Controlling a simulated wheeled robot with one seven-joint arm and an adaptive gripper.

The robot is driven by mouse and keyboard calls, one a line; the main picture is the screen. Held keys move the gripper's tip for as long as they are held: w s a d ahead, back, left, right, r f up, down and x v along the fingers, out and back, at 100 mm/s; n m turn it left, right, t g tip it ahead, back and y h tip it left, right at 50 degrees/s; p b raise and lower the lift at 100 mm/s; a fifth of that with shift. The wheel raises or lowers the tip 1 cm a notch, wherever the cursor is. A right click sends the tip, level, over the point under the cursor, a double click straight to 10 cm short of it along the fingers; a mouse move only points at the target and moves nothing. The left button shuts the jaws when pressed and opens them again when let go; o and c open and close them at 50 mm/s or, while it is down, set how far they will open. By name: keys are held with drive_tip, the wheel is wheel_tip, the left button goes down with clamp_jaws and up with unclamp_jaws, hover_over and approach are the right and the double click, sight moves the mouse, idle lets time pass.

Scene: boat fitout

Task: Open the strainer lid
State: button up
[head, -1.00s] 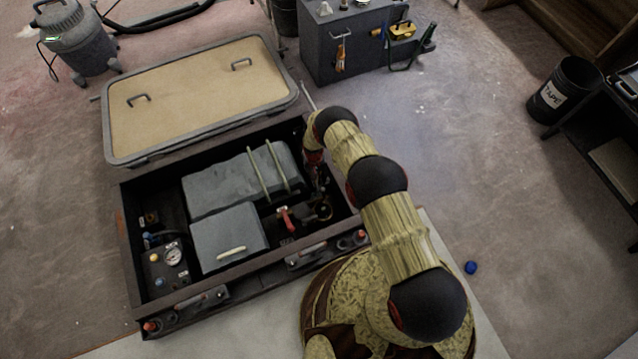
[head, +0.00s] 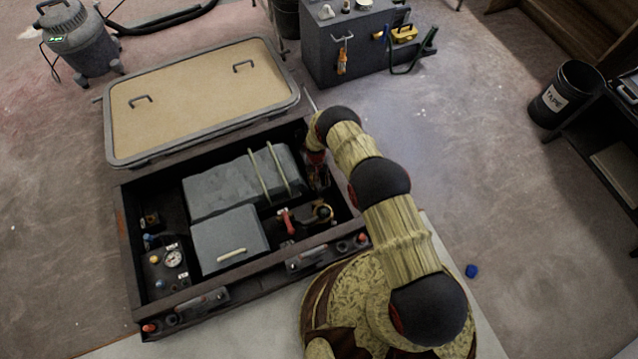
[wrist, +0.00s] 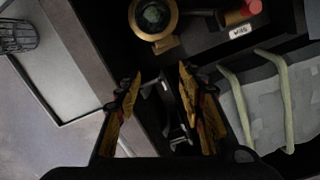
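The strainer (wrist: 131,25) shows at the top of the wrist view as a brass ring with a dark, greenish round centre and a brass tab on its lower edge. In the head view the strainer (head: 331,216) sits at the right end of the open locker, beside a red-handled valve. I cannot tell whether its lid is a separate raised part. My gripper (wrist: 156,84) is open and empty, with its two yellow-and-black fingers apart below the strainer in the wrist view. In the head view my gripper (head: 318,177) is small and dark inside the locker, behind the strainer.
The red-handled valve (head: 284,221) stands left of the strainer. A grey box (head: 225,187) with two pale straps fills the locker's middle. The locker's dark rim (head: 119,215) surrounds everything. The tan hatch cover (head: 195,95) lies open behind. A grey bracket (wrist: 181,132) shows between the fingers.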

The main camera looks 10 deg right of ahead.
wheel_tip(320, 180, up, 11)
drive_tip(key=w, duration=0.1)
drive_tip(key=shift+w+a, duration=0.2)
drive_tip(key=shift+a, duration=0.05)
idle(0.5)
